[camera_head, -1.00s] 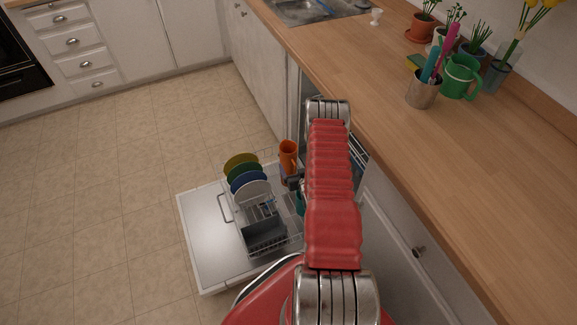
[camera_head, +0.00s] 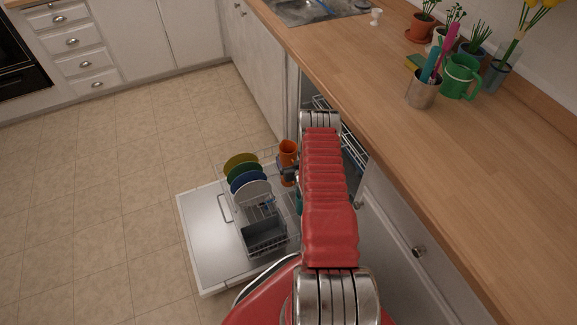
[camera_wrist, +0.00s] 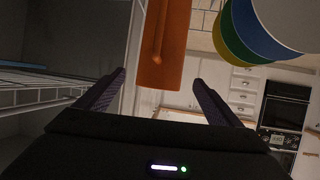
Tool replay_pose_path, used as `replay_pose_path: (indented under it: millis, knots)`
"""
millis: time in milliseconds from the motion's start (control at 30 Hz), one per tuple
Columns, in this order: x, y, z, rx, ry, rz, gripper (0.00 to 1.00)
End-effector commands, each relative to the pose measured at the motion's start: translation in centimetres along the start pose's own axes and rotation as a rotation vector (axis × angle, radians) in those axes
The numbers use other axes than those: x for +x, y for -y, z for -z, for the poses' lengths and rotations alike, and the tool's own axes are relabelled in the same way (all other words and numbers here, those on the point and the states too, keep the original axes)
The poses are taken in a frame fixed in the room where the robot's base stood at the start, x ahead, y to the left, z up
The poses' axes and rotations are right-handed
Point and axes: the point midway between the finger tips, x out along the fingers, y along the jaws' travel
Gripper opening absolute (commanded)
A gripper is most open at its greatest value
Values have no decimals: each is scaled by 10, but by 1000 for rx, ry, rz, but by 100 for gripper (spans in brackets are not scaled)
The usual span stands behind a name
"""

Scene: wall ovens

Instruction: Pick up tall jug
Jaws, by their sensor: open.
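The tall jug (camera_head: 288,146) is orange and stands in the dishwasher's pulled-out lower rack, right of the plates, in the head view. In the wrist view the orange jug (camera_wrist: 172,38) appears upside down, its handle facing me. My gripper (camera_wrist: 158,78) is open, with one dark finger to each side of the jug's lower outline in the picture. The fingers show no clear contact with the jug. In the head view my gripper (camera_head: 286,173) overlaps the jug's lower part, and my red arm hides much of the rack's right side.
Coloured plates (camera_head: 243,172) stand close left of the jug. A grey cutlery basket (camera_head: 264,236) sits nearer on the rack. The open dishwasher door (camera_head: 208,237) lies low. The wooden counter (camera_head: 440,170) edges the right side, holding a green jug (camera_head: 460,77). The floor at left is clear.

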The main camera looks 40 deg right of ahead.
Motion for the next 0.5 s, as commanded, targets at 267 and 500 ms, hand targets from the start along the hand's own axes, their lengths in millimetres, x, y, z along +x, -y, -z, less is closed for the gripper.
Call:
replay_pose_path:
  millis: [267, 500]
  knots:
    - [22, 0, -1, 0, 0, 0, 88]
    - [44, 0, -1, 0, 0, 0, 88]
